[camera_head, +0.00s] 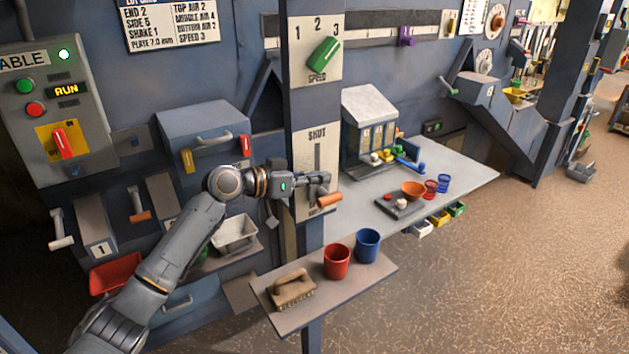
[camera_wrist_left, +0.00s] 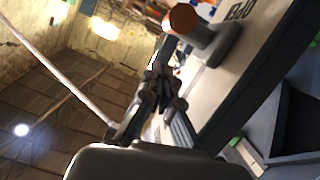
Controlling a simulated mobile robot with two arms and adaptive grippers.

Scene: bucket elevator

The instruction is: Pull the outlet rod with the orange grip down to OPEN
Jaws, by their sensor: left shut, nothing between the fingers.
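The outlet rod's orange grip (camera_head: 329,199) sticks out near the lower end of the slot in the pale plate (camera_head: 308,150) marked SHUT at the top. The lower label is partly hidden in the head view. My left gripper (camera_head: 322,181) is shut and empty, just above and beside the grip. In the left wrist view, the grip's round end (camera_wrist_left: 183,18) shows at the top, near partly visible lettering on the plate (camera_wrist_left: 228,62). My shut fingers (camera_wrist_left: 166,72) are beside it, not around it. I cannot tell whether they touch it. My right gripper is not in view.
A small shelf (camera_head: 365,289) below holds a brush (camera_head: 293,290), a red cup (camera_head: 337,262) and a blue cup (camera_head: 367,245). A green speed lever (camera_head: 323,54) sits above on the same post. A table (camera_head: 465,177) with small items stands to the right.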

